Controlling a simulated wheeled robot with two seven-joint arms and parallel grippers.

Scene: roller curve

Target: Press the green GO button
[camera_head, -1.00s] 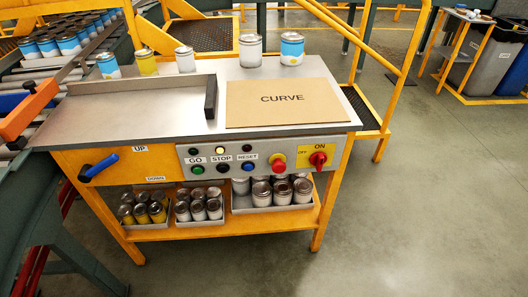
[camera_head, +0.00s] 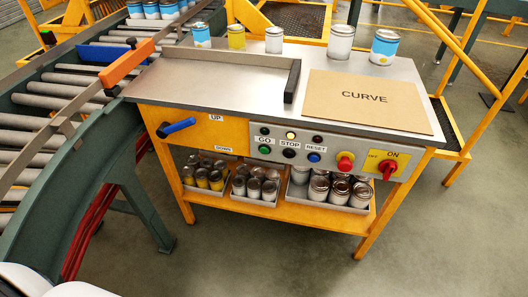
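The green GO button (camera_head: 264,150) is at the left end of the lower row on the grey control panel (camera_head: 330,150), on the front of the yellow workbench. The GO label sits just above it. To its right are the black STOP button (camera_head: 289,153) and the blue RESET button (camera_head: 314,157). The lamp above STOP (camera_head: 291,135) is lit pale yellow; the lamps above GO and RESET look dark. Neither of my grippers is in view.
A red mushroom button (camera_head: 345,161) and a red rotary switch (camera_head: 387,167) sit right of the buttons. A blue-handled lever (camera_head: 177,127) sticks out at the left. The roller conveyor (camera_head: 40,118) curves along the left. The floor in front of the bench is clear.

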